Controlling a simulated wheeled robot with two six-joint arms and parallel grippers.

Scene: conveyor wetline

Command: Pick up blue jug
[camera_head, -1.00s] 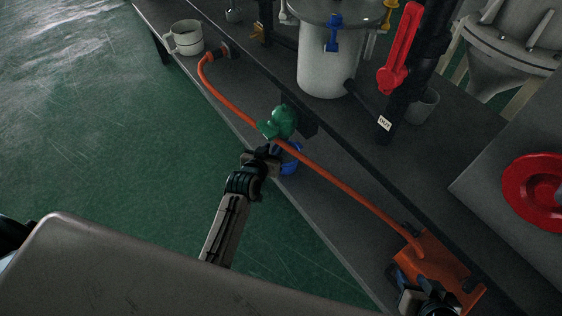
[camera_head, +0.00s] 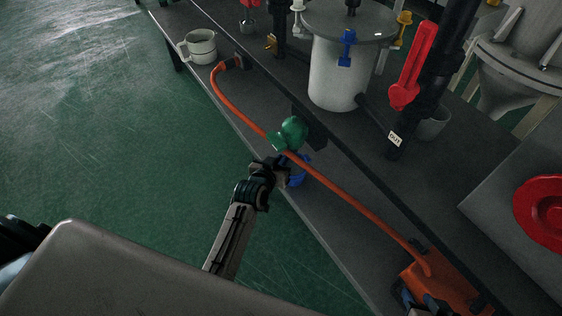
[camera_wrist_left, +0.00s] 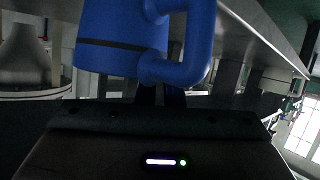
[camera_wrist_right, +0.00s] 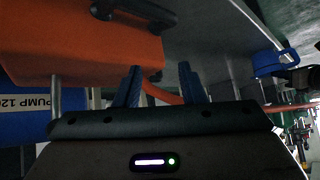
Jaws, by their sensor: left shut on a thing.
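The blue jug (camera_head: 298,178) is at the bench's front edge, mostly hidden behind my left gripper, the orange hose and the green part. In the left wrist view the jug (camera_wrist_left: 115,35) fills the top middle, with its looped handle on its right. My left gripper (camera_head: 276,170) is shut on the jug; its dark fingers (camera_wrist_left: 160,95) meet it near the handle's lower end. My right gripper (camera_wrist_right: 160,85) is open and empty, below an orange block in its wrist view. A blue object (camera_wrist_right: 275,63) there may be the jug; I cannot tell.
An orange hose (camera_head: 345,192) runs along the bench (camera_head: 325,222) to the orange block (camera_head: 436,284). A white mug (camera_head: 198,47) and tank (camera_head: 338,75) stand further back. Green floor (camera_head: 120,140) is clear at left.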

